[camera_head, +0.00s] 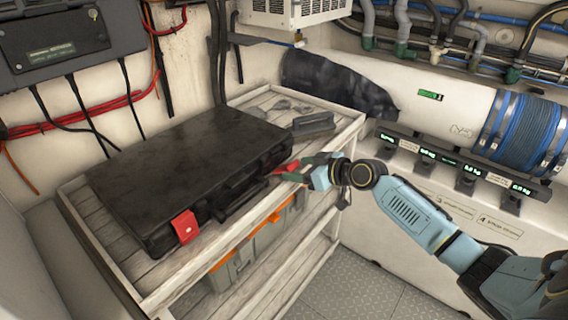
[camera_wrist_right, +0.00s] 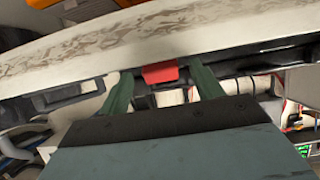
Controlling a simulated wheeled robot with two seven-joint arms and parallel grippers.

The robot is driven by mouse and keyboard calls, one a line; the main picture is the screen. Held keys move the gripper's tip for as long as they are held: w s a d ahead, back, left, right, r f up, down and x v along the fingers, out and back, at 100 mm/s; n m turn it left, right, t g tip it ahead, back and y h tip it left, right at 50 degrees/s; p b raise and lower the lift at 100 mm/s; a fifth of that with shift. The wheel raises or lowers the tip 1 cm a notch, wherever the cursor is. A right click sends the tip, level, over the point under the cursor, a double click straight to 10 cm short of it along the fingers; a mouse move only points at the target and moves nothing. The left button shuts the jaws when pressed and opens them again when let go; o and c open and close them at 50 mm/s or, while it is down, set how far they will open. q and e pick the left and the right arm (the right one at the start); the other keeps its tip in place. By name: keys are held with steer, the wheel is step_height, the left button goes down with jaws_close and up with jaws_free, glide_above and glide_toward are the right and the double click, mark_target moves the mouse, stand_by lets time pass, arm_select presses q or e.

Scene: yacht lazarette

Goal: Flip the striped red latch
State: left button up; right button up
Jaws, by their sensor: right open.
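A closed black case (camera_head: 190,165) lies flat on the shelf. One red latch (camera_head: 185,227) with a small pale mark is on its front near the left end. Another red latch (camera_head: 285,168) is at the front's right end, partly hidden by my right gripper. I cannot make out stripes on either. My right gripper (camera_head: 294,170) is open at the right-hand latch. In the right wrist view a plain-looking red latch (camera_wrist_right: 160,73) shows between the spread green fingers of the right gripper (camera_wrist_right: 162,72), with gaps on both sides. Whether they touch it is unclear. My left gripper is out of view.
The pale slatted shelf (camera_head: 160,298) has a raised rim. A dark item (camera_head: 313,124) lies behind the case. A grey bin with orange trim (camera_head: 255,250) stands on the lower shelf. A blue hose reel (camera_head: 522,130) is on the right wall. Floor (camera_head: 365,285) is clear at the front right.

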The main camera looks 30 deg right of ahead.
steer(key=shift+x, duration=1)
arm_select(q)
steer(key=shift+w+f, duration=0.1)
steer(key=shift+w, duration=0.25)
arm_select(e)
steer(key=shift+s, duration=0.1)
